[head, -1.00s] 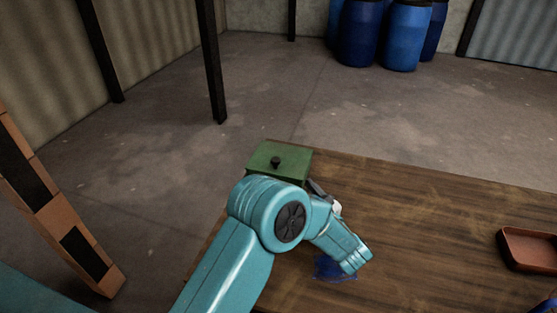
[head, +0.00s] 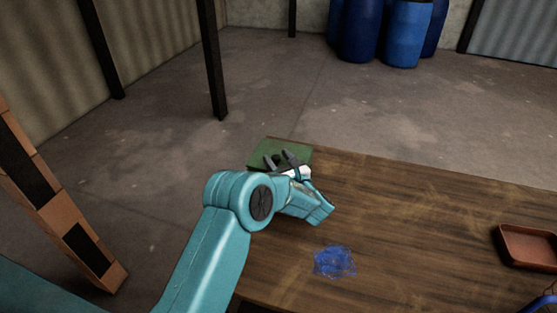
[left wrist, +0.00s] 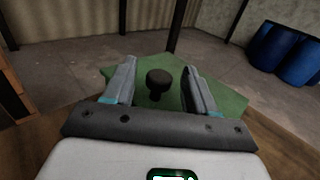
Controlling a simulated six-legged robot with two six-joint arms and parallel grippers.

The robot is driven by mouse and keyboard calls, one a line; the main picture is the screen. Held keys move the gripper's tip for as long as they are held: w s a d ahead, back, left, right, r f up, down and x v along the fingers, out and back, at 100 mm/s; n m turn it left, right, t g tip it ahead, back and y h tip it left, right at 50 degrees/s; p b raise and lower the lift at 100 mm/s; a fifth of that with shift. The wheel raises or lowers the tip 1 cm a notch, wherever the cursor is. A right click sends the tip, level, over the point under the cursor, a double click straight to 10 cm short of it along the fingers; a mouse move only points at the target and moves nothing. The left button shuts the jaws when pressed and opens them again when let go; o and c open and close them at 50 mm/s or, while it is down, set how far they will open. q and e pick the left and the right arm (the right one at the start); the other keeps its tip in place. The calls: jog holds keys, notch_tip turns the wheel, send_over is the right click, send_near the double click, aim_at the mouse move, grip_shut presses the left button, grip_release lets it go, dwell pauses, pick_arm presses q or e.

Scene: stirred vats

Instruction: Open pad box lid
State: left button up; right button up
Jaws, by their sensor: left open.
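The pad box is green, and its flat lid (head: 262,149) shows at the far left corner of the wooden table in the head view. In the left wrist view the green lid (left wrist: 228,100) lies below my fingers, with a round black knob (left wrist: 158,82) standing on it. My left gripper (head: 279,157) is over the lid, its two fingers apart. In the left wrist view the knob appears between the open fingers of the gripper (left wrist: 157,80); I cannot tell whether they touch it. The lid looks closed. My arm hides the box's front. My right gripper is not in view.
A blue scribbled patch (head: 334,261) lies on the wooden table (head: 420,220). A reddish-brown tray (head: 528,246) is at the right, with a blue object (head: 541,304) near the lower right corner. Blue barrels (head: 405,35) stand at the back. The table's middle is clear.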

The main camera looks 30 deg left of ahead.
aim_at(282, 161)
pick_arm(q)
grip_shut()
jog(key=shift+r, duration=0.1)
jog(key=shift+w+a+r+m+g+h+p, duration=0.1)
jog(key=shift+w+r+m+g+h+p, duration=0.05)
jog(key=shift+r+p, duration=0.35)
jog(key=shift+w+r+m+g+h+p, duration=0.1)
jog(key=shift+r+m+g+h+p, duration=0.05)
jog(key=shift+r+p, duration=0.3)
jog(key=r+p, duration=0.1)
jog(key=w+r+m+g+h+p, duration=0.1)
jog(key=p, duration=0.1)
jog(key=w+r+m+h+p, duration=0.1)
jog(key=r+p, duration=0.1)
jog(key=shift+w+a+g, duration=0.15)
jog(key=shift+a+g, duration=0.1)
jog(key=shift+g, duration=0.15)
jog(key=shift+w+a+r+m+p, duration=0.15)
jog(key=shift+w+r+m+p, duration=0.05)
jog(key=shift+w+m+p, duration=0.3)
jog(key=shift+w+a+r, duration=0.1)
jog(key=shift+w+r, duration=0.45)
